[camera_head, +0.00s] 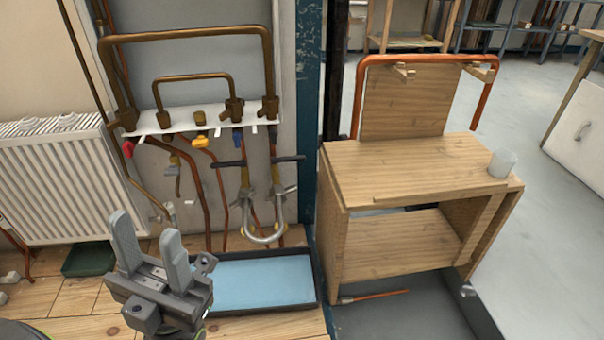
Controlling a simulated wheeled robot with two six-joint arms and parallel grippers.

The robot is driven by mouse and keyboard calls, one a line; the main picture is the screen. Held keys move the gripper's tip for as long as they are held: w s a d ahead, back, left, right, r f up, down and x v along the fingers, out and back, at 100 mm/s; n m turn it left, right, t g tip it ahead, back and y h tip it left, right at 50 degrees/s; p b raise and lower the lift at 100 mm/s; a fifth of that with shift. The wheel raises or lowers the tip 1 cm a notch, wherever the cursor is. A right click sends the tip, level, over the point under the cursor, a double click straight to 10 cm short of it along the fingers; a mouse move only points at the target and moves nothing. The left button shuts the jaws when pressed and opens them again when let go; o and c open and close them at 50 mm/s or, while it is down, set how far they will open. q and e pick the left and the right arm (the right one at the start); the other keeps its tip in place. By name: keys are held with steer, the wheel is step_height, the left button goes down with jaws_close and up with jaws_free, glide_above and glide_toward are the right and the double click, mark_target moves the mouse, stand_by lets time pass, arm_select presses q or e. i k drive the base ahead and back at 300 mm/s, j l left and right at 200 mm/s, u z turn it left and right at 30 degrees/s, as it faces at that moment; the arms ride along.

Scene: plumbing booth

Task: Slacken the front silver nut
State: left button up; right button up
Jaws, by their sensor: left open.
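My left gripper (148,235) is in the lower left of the head view, its two grey fingers pointing up and spread apart with nothing between them. It is left of and nearer than a silver U-shaped pipe fitting (264,239) that hangs below the copper pipework on the wall. Silver parts show at the upper ends of the fitting, with brass-coloured pieces near its bend. They are too small to tell which is the front silver nut. The gripper is well apart from the fitting. My right gripper is not in view.
A black tray with a blue inside (255,280) lies on the wooden floor below the pipes. A white radiator (55,180) stands at left. A wooden bench (420,170) with a pale cup (502,163) stands at right. A dark blue post (310,120) separates the two.

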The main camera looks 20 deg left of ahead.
mark_target(276, 190)
steer(key=i+l, duration=0.1)
steer(key=i, duration=1.2)
